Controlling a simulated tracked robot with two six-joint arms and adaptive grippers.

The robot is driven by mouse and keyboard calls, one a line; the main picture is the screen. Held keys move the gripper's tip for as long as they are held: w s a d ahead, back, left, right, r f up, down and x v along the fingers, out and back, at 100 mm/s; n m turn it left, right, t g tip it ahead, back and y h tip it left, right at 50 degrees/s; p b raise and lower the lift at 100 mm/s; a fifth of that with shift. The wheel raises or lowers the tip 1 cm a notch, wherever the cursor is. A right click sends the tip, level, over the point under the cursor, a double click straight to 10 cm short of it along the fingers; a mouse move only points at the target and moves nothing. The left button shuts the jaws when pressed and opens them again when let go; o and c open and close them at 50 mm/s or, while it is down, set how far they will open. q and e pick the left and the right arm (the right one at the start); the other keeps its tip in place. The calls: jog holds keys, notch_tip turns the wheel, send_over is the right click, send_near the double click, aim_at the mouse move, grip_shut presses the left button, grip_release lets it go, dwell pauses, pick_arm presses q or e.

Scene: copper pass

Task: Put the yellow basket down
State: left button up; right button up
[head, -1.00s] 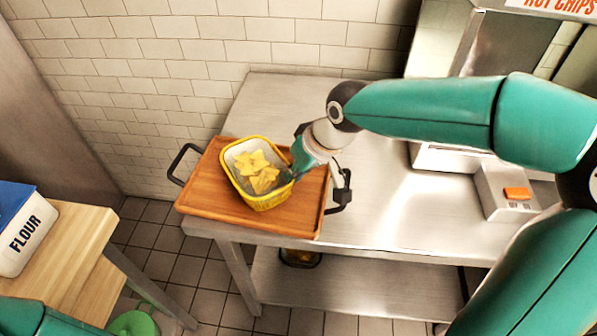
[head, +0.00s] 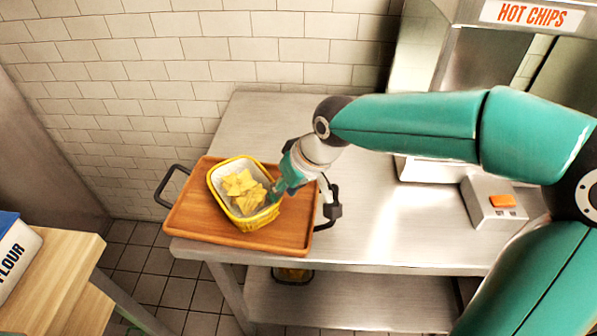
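The yellow basket (head: 262,218) has a pale liner and holds several yellow chips (head: 243,190). It is on or just above the wooden tray (head: 190,222); I cannot tell whether its base touches the wood. My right gripper (head: 276,190) is at the basket's right rim, with its fingers at the wall. It appears shut on that rim, though the fingertips are partly hidden. My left gripper does not show in the head view.
The tray has black handles and lies at the left end of a steel table (head: 380,236). A box with an orange button (head: 502,200) and the hot chips station (head: 532,15) are at right. A flour container (head: 14,250) stands on a wooden counter (head: 62,262) at lower left.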

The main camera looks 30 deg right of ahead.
jog(key=v, duration=1.1)
jog(key=shift+p, duration=0.4)
jog(key=shift+s+r, duration=0.1)
jog(key=shift+r, duration=0.05)
